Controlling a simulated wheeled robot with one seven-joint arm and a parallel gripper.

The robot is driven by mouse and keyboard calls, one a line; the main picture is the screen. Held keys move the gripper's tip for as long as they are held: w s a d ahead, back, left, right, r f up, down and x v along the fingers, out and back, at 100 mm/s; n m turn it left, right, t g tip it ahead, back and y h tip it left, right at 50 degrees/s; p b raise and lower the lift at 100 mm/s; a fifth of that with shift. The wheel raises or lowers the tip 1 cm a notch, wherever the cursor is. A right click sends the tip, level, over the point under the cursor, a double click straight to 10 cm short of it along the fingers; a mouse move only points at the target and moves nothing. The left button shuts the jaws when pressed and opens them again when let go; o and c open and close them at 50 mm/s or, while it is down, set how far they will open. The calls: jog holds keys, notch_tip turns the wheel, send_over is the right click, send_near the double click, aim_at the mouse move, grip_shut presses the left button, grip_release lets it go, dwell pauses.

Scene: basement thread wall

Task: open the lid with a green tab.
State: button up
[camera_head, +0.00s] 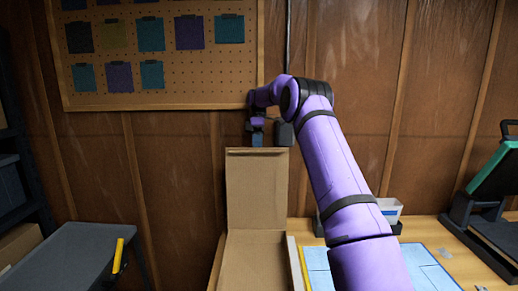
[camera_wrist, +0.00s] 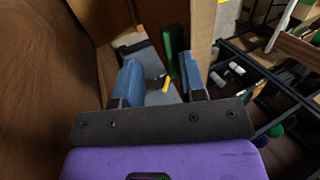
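A brown cardboard box (camera_head: 256,262) stands at the bottom middle of the head view. Its lid (camera_head: 257,190) stands upright at the back, with its inner face showing. No green tab shows on it in the head view. My gripper (camera_head: 257,138) is at the lid's top edge, pointing down, and partly hidden. In the wrist view its two blue fingers (camera_wrist: 163,84) are apart with nothing held between them. A tan panel, likely the lid (camera_wrist: 203,28), rises just right of the fingers. A dark green strip (camera_wrist: 173,50) lies beyond them; I cannot tell whether it is the tab.
A wooden wall with a pegboard (camera_head: 165,92) is close behind. A grey cart (camera_head: 65,255) with a yellow handle (camera_head: 118,256) stands at left. A blue mat (camera_head: 425,268), a pale bin (camera_head: 391,207) and a green-topped device (camera_head: 493,172) are on the bench at right.

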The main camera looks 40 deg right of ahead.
jog(key=v, duration=0.2)
jog(key=s+v, duration=0.1)
jog(key=v, duration=0.2)
jog(key=shift+r, duration=0.5)
jog(key=shift+s+d, duration=0.1)
